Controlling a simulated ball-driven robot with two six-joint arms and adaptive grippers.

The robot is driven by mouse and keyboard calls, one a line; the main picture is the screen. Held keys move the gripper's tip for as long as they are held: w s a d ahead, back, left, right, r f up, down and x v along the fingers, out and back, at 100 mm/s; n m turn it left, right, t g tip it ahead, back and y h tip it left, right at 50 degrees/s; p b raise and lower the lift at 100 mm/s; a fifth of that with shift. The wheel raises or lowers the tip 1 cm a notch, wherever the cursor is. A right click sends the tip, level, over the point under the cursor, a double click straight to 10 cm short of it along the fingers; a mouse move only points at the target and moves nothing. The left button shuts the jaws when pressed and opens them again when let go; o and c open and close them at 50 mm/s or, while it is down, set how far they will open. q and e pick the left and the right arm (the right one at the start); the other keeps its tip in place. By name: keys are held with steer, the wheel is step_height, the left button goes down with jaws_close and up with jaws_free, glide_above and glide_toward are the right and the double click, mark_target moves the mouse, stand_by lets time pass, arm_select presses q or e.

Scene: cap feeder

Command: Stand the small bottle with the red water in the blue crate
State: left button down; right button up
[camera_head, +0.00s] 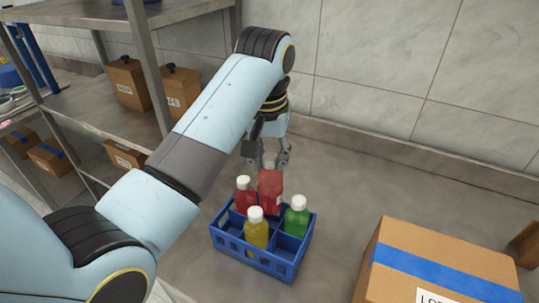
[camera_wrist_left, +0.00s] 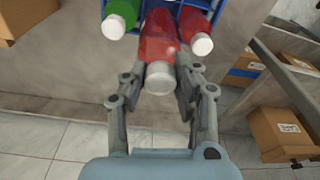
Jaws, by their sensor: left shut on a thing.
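My left gripper (camera_head: 269,160) is shut on a red bottle (camera_head: 270,187) with a pale cap, near its top. The bottle is upright at the back of the blue crate (camera_head: 270,262). Its lower part is hidden, so I cannot tell whether it rests on the crate floor. In the left wrist view the held red bottle (camera_wrist_left: 158,45) is between the fingers (camera_wrist_left: 160,85), cap towards the camera. A second red bottle (camera_head: 244,196) stands in the crate to its left; it also shows in the left wrist view (camera_wrist_left: 194,22). My right gripper is not in view.
A yellow bottle (camera_head: 256,231) and a green bottle (camera_head: 296,218) also stand in the crate. A large cardboard box (camera_head: 440,265) with blue tape is at the right. Metal shelves with boxes (camera_head: 128,84) stand at the left. The grey counter behind the crate is clear.

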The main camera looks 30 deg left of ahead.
mark_target(269, 189)
arm_select(q)
steer(key=shift+f, duration=1)
steer(key=shift+f+b, duration=0.1)
steer(key=shift+b, duration=0.2)
steer(key=shift+f, duration=0.5)
steer(key=shift+f+b, duration=0.6)
steer(key=shift+f, duration=1.4)
steer(key=shift+f, duration=0.85)
steer(key=c, duration=0.9)
jaws_free()
steer(key=shift+c, duration=0.2)
